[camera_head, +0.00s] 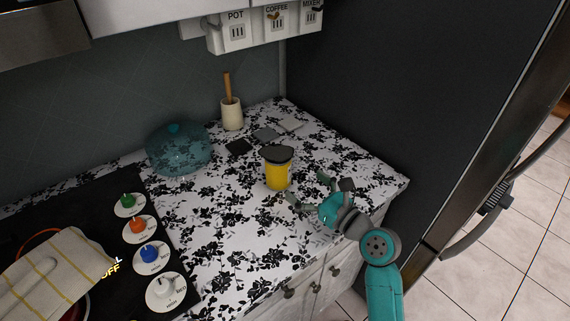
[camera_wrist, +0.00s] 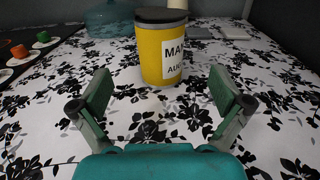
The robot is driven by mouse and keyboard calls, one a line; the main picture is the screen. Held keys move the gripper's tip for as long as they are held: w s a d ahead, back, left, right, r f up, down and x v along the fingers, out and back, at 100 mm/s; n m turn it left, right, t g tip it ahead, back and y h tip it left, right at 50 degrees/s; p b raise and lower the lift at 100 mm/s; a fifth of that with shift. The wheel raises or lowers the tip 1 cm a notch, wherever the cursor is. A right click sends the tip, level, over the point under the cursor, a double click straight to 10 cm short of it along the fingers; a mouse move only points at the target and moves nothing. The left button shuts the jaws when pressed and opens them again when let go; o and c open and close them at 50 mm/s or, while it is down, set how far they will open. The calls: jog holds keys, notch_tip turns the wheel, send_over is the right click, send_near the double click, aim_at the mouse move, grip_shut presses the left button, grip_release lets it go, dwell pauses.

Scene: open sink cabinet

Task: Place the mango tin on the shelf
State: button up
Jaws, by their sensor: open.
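The mango tin (camera_head: 277,174) is yellow with a dark lid and stands upright on the black-and-white floral counter (camera_head: 225,227). In the wrist view the tin (camera_wrist: 153,54) is just ahead of my gripper, and part of its white label shows "MA". My gripper (camera_head: 308,188) is to the right of the tin in the head view. Its two fingers are spread wide with nothing between them, as the wrist view of the gripper (camera_wrist: 165,92) shows. The tin is beyond the fingertips. No shelf is clearly identifiable in either view.
A blue glass dome (camera_head: 179,151) and a pestle in a cream mortar (camera_head: 232,114) stand behind the tin. Flat coasters (camera_head: 265,134) lie nearby. The stove with coloured knobs (camera_head: 149,253) is at left. A dark tall panel (camera_head: 400,80) bounds the right. Labelled switches (camera_head: 237,32) hang above.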

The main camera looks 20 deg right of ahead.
aim_at(287, 170)
jog(key=x, duration=0.4)
jog(key=shift+w+a, duration=0.1)
jog(key=shift+w, duration=0.25)
jog(key=shift+x, duration=3.05)
jog(key=c, duration=1.7)
